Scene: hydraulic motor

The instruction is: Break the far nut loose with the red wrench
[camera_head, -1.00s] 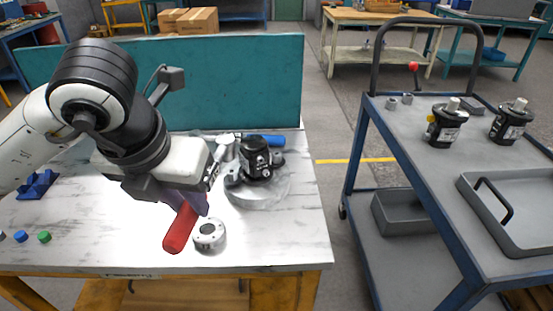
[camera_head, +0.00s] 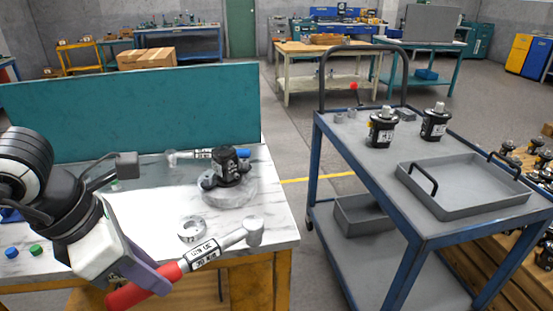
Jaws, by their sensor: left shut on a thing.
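My left gripper (camera_head: 152,277) is shut on the red wrench (camera_head: 198,258) by its red handle. The wrench points up and right, with its grey head (camera_head: 254,230) near the front right corner of the table. The black motor (camera_head: 229,165) stands on a round clear-grey base (camera_head: 230,192) at the back right of the table, apart from the wrench. The nuts on it are too small to tell apart. A blue-handled wrench (camera_head: 197,154) lies behind the motor, partly hidden by it. My right gripper is not in view.
A grey metal ring (camera_head: 192,229) lies on the white table (camera_head: 155,205) between wrench and motor. A teal panel (camera_head: 150,110) closes the table's back. Blue and green caps (camera_head: 36,249) lie at left. A blue cart (camera_head: 380,160) with two motors and a grey tray (camera_head: 462,190) stands at right.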

